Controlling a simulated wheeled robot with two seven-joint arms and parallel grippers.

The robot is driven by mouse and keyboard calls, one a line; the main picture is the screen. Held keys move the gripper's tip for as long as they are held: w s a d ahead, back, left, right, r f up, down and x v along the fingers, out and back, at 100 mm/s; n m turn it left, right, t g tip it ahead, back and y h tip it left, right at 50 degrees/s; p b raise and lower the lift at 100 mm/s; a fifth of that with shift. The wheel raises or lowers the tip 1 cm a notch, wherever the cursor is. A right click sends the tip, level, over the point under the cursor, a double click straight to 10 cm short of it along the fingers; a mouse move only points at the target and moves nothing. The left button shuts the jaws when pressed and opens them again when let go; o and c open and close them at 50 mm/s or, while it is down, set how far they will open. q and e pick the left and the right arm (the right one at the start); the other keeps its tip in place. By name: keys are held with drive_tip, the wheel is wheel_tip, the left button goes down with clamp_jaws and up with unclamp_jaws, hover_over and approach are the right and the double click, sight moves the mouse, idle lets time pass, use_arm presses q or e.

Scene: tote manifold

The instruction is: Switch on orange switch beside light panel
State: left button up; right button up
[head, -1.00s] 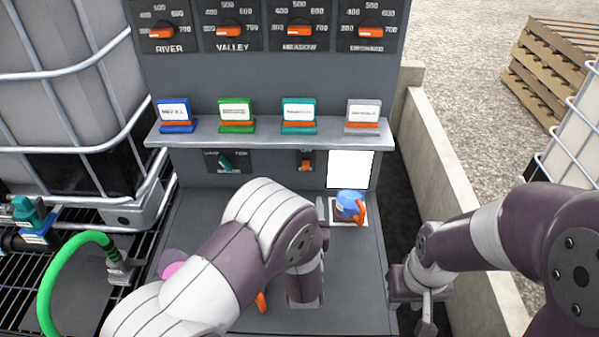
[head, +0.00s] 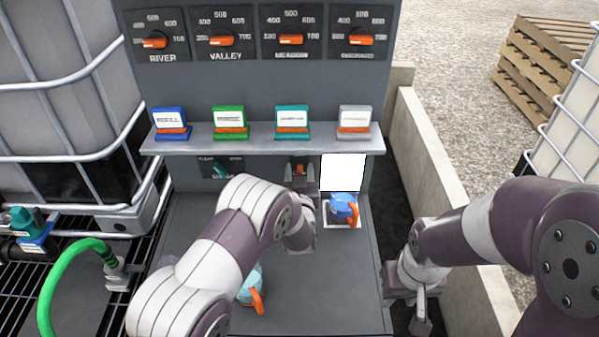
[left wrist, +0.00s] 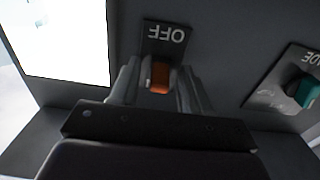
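The orange switch (head: 300,168) sits on a dark plate under the shelf, left of the white light panel (head: 343,172). In the left wrist view the orange switch (left wrist: 160,76) lies below a plate reading OFF, upside down in that view, and the light panel (left wrist: 65,35) is at the upper left. My left gripper (head: 300,178) is open at the switch, one finger on each side; its fingers (left wrist: 159,88) also flank it in the left wrist view. Contact cannot be told. My right gripper (head: 421,318) hangs low at the right, away from the console; its opening is unclear.
A blue jug (head: 342,207) with an orange handle stands below the light panel. A pale blue jug (head: 252,284) is partly behind my left arm. A teal knob (head: 221,169) is left of the switch. The shelf (head: 262,138) above holds several label blocks.

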use_arm(q)
clamp_jaws()
drive_tip(key=r+g+p, duration=0.1)
drive_tip(key=g+p, duration=0.1)
drive_tip(key=p, duration=0.1)
drive_tip(key=shift+r, duration=0.25)
drive_tip(key=shift+f+g, duration=0.1)
drive_tip(key=shift+g, duration=0.3)
drive_tip(key=shift+f, duration=0.2)
drive_tip(key=shift+o, duration=0.3)
unclamp_jaws()
drive_tip(key=shift+w, duration=0.1)
drive_tip(key=b+v, duration=0.2)
drive_tip(key=v, duration=1)
drive_tip(key=shift+s, duration=0.35)
